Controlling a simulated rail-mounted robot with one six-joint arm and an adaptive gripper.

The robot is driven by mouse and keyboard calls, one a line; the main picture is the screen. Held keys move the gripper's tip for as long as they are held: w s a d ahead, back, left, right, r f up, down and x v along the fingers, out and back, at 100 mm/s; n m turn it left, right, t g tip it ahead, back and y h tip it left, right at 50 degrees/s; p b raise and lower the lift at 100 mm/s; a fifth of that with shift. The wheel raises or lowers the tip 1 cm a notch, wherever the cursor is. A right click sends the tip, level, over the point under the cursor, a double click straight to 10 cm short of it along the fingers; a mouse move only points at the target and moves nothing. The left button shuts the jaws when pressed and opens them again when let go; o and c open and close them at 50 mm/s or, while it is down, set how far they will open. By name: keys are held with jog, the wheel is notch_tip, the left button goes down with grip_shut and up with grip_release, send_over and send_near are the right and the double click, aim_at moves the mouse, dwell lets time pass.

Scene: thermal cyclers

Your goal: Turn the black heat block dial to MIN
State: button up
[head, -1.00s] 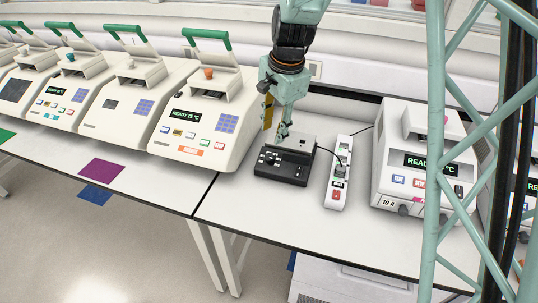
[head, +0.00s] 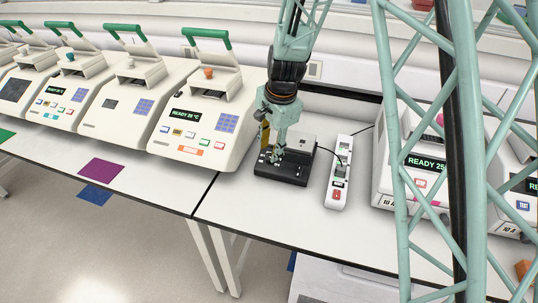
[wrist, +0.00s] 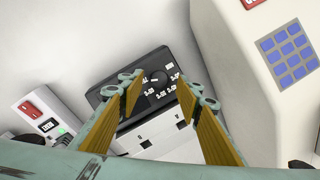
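The heat block (head: 294,176) sits on the bench, a black unit with a pale metal block at its back. In the wrist view its black front panel (wrist: 113,96) carries a round black dial (wrist: 158,77) ringed by white markings, too small to read. My gripper (head: 274,156) is above the front panel in the head view and hides part of it. In the wrist view my gripper (wrist: 165,88) is open, its two yellow-sided fingers apart on either side of the dial's line. I cannot tell whether the fingertips touch the panel.
A white power strip (head: 338,182) with a red switch lies right of the heat block. A thermal cycler (head: 205,125) with a green-handled lid stands close on the left. Another cycler (head: 382,178) stands on the right, partly hidden by my lattice column. The bench front is clear.

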aim_at(268, 156)
jog(key=shift+w+a+f, duration=0.1)
jog(key=shift+w+f, duration=0.05)
jog(key=shift+f, duration=0.7)
jog(key=shift+w+a+f, duration=0.1)
jog(key=shift+f, duration=0.7)
jog(key=c, duration=0.8)
